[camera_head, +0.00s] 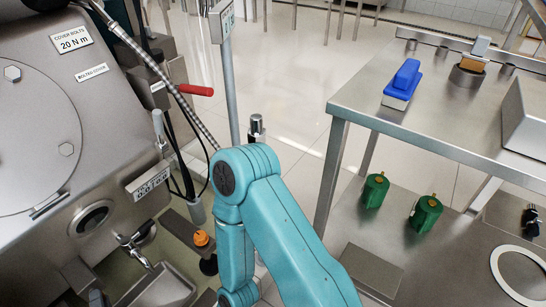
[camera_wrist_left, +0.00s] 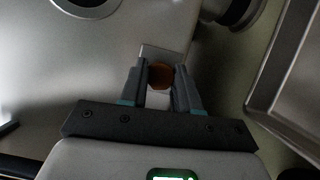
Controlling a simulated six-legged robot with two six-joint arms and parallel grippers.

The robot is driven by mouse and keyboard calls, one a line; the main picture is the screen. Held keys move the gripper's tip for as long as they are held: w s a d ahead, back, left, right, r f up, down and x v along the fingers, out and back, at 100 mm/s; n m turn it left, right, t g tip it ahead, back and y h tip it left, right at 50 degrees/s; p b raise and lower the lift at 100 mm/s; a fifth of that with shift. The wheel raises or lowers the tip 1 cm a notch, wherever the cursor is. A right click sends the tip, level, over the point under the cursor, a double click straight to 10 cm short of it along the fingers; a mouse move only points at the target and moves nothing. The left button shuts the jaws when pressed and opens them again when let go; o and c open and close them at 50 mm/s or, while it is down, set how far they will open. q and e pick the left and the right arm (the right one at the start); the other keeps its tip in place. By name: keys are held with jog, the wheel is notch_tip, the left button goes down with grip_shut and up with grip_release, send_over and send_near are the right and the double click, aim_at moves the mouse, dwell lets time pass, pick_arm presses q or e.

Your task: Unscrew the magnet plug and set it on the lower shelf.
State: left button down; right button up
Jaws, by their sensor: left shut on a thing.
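In the left wrist view my left gripper (camera_wrist_left: 160,88) is shut on a round orange-brown piece, which I take to be the magnet plug (camera_wrist_left: 160,76). Only its end shows between the fingers, in front of the grey metal housing (camera_wrist_left: 60,50). I cannot tell whether it is still threaded in. In the head view my teal left arm bends downward in the middle, and its gripper and the plug are not visible there. The lower shelf (camera_head: 400,245) is at the right, under the steel table (camera_head: 440,100). My right gripper is in neither view.
Two green canisters (camera_head: 375,190) (camera_head: 425,214), a white ring (camera_head: 520,275) and a dark fitting (camera_head: 530,222) are on the lower shelf. A blue-topped block (camera_head: 403,84) is on the table. A tap (camera_head: 138,242), an orange knob (camera_head: 201,238) and red handle (camera_head: 196,89) are near the machine.

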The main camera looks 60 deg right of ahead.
pick_arm(q)
jog(key=shift+w+a+r+n+t, duration=0.1)
jog(key=shift+w+r+n+t, duration=0.15)
jog(key=shift+n, duration=0.35)
jog(key=n+t, duration=0.1)
jog(key=n, duration=0.2)
jog(key=shift+f, duration=0.1)
jog(key=c, duration=0.7)
grip_release()
jog(key=shift+c, duration=0.2)
jog(key=shift+s+f, duration=0.1)
jog(key=shift+s, duration=0.05)
jog(key=s+p, duration=0.1)
jog(key=s, duration=0.2)
jog(key=shift+s+f, duration=0.1)
jog(key=shift+s, duration=0.15)
